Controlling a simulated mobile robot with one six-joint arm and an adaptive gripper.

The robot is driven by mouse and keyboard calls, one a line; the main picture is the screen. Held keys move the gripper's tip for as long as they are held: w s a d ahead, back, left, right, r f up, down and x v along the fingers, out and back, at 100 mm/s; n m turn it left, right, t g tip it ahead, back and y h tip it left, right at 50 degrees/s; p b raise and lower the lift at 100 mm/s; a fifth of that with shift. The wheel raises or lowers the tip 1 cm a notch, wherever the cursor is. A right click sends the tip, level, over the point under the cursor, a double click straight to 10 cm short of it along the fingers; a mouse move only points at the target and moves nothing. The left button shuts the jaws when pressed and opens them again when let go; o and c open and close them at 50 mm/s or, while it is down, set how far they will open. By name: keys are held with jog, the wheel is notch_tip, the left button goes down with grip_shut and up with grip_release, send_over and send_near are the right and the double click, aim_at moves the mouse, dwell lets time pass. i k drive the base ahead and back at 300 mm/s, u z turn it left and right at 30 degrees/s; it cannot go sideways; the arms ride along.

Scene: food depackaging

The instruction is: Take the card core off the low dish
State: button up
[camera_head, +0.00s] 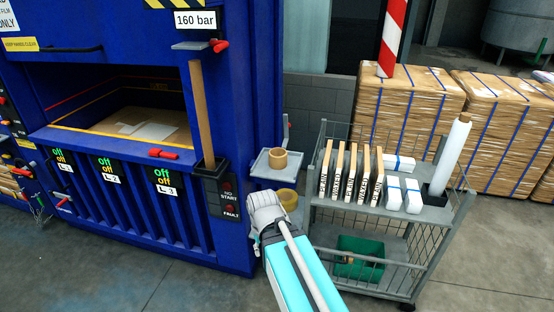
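A tan card ring (278,157) sits on a small grey square tray (261,167) fixed beside the blue press. A second, yellowish-brown ring (288,197) shows lower down, just below that tray; what it rests on is largely hidden by my gripper and arm, so I cannot make out a low dish clearly. My gripper (264,203) is seen from behind, just left of and in front of the lower ring. Its fingers are small and mostly hidden, and I cannot tell whether they touch the ring.
The blue press (150,215) fills the left, with a brown tube (200,110) standing in a black holder. A grey wire cart (345,214) stands close on the right, with labelled boards, white bundles, a white roll and a green bin (360,262). Floor is clear at lower left.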

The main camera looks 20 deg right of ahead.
aim_at(278, 158)
jog(key=u, duration=0.05)
jog(key=i, duration=0.9)
jog(key=z, duration=0.05)
